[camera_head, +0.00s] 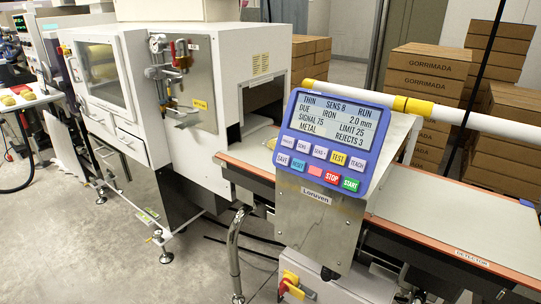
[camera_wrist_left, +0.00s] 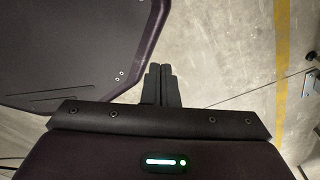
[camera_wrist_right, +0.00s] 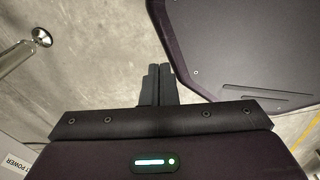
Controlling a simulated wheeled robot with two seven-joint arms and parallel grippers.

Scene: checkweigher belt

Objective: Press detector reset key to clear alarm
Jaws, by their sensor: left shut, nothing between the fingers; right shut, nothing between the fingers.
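The detector control panel (camera_head: 330,140) has a blue housing and faces me in the head view. Its display (camera_head: 338,118) reads "SIGNAL 75", "LIMIT 25", "METAL" and "REJECTS 3". The reset key (camera_head: 298,163) is a small blue key in the lower row, between a pale key (camera_head: 283,159) and a pink key (camera_head: 315,170). My left gripper (camera_wrist_left: 160,68) is shut and empty over the floor in the left wrist view. My right gripper (camera_wrist_right: 158,68) is shut and empty over the floor in the right wrist view. Neither gripper shows in the head view, and nothing covers the keys.
A red stop key (camera_head: 332,176) and green start key (camera_head: 350,183) share the lower row. A yellow-and-white bar (camera_head: 420,106) runs behind the panel. The belt (camera_head: 460,215) extends right. A curved metal pipe (camera_head: 234,255) stands left of the panel's stand. Brown boxes (camera_head: 428,80) are stacked behind.

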